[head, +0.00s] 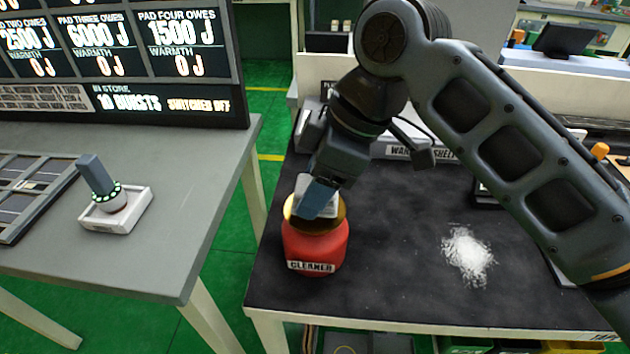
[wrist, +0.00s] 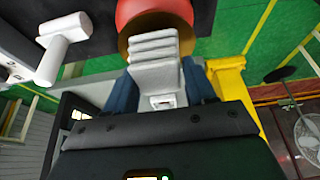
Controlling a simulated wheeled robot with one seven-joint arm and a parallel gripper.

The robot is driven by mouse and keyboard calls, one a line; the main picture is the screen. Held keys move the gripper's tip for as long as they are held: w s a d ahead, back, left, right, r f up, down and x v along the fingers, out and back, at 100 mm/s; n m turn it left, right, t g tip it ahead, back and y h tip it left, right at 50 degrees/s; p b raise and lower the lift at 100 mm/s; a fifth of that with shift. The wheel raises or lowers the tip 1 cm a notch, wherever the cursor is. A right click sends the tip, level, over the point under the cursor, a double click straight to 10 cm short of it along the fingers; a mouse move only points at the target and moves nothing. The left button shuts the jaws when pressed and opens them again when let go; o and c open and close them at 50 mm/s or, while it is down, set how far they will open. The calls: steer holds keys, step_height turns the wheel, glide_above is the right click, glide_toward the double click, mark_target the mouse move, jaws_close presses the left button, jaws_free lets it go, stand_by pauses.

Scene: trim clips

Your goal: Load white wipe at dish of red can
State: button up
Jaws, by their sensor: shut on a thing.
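The red can (head: 315,245), labelled CLEANER, stands near the left front corner of the dark-topped bench. Its brass-coloured dish (head: 341,214) is on top. My gripper (head: 318,205) is shut on the folded white wipe (head: 327,190) right at the dish; I cannot tell whether the wipe touches it. In the wrist view the white wipe (wrist: 157,72) lies between the blue fingers of my gripper (wrist: 160,88), in front of the dish (wrist: 130,45) and the red can (wrist: 150,8).
A patch of white powder (head: 468,255) lies on the dark bench top (head: 400,270) right of the can. A grey table (head: 170,250) at left holds a knob-like device on a white base (head: 115,210) and a display board (head: 120,60). Green floor separates the two.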

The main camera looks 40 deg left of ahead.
mark_target(298, 184)
steer(key=shift+f+b, duration=0.35)
steer(key=shift+f, duration=0.5)
stand_by(0.7)
stand_by(0.6)
steer(key=shift+r+p, duration=3.1)
steer(key=shift+r, duration=0.5)
